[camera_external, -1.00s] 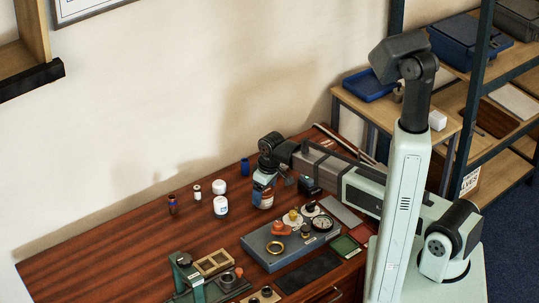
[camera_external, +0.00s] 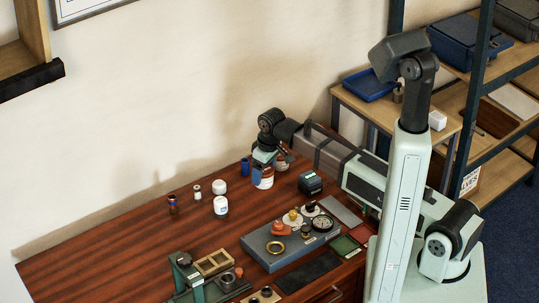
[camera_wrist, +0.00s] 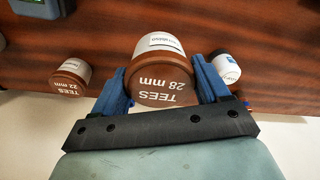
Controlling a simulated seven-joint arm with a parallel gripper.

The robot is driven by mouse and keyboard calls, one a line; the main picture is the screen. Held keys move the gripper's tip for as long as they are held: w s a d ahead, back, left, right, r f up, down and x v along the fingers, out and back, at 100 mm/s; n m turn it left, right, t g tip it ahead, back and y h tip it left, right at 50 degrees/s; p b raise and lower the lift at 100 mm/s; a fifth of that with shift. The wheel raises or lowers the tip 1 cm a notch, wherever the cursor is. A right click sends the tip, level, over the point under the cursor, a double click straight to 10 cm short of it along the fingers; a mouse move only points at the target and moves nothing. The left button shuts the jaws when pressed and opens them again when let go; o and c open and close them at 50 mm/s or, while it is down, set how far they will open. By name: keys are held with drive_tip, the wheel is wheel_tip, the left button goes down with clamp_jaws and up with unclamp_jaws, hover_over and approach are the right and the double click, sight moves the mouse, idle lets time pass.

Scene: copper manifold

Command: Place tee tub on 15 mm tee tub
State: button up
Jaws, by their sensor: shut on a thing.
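My gripper (camera_wrist: 165,88) is shut on a tub with a brown lid marked "TEES 28 mm" (camera_wrist: 160,85); the blue fingers press its two sides. A second brown-lidded tub, marked "TEES 22 mm" (camera_wrist: 70,78), stands apart to the left in the wrist view. A smaller white-labelled tub (camera_wrist: 228,68) is just beyond the right finger; its marking is unreadable. In the external view, my gripper (camera_external: 266,163) is over the back of the desk. No 15 mm marking is readable, and the held tub's underside is hidden.
A dark device (camera_external: 310,183) stands to the right of the gripper. A grey-blue tray (camera_external: 262,255) with several fittings lies in front. The desk's left side is clear.

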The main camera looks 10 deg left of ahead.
drive_tip(key=shift+r, duration=0.7)
drive_tip(key=w+d+r+m, duration=0.1)
drive_tip(key=w+d, duration=0.4)
drive_tip(key=w, duration=0.3)
drive_tip(key=w+d+r+m, duration=0.2)
drive_tip(key=w+d, duration=0.4)
drive_tip(key=w, duration=0.2)
drive_tip(key=w+d+r+m, duration=0.1)
drive_tip(key=w+d, duration=0.5)
drive_tip(key=w, duration=0.1)
drive_tip(key=shift+w+d+r+m+t, duration=0.1)
drive_tip(key=shift+w+r+m+t, duration=0.2)
drive_tip(key=shift+w+r+m, duration=0.1)
drive_tip(key=w+d+r, duration=0.1)
drive_tip(key=w+r, duration=0.1)
drive_tip(key=w, duration=0.2)
drive_tip(key=shift+s+d+f, duration=0.1)
drive_tip(key=shift+s+f, duration=0.05)
drive_tip(key=shift+f, duration=1.6)
drive_tip(key=shift+s+a+f, duration=0.1)
drive_tip(key=shift+s+f, duration=0.05)
drive_tip(key=shift+f, duration=1.6)
drive_tip(key=shift+s+d+f, duration=0.1)
drive_tip(key=shift+s+f, duration=0.05)
drive_tip(key=shift+f, duration=1.6)
drive_tip(key=shift+f, duration=0.15)
drive_tip(key=o, duration=1.4)
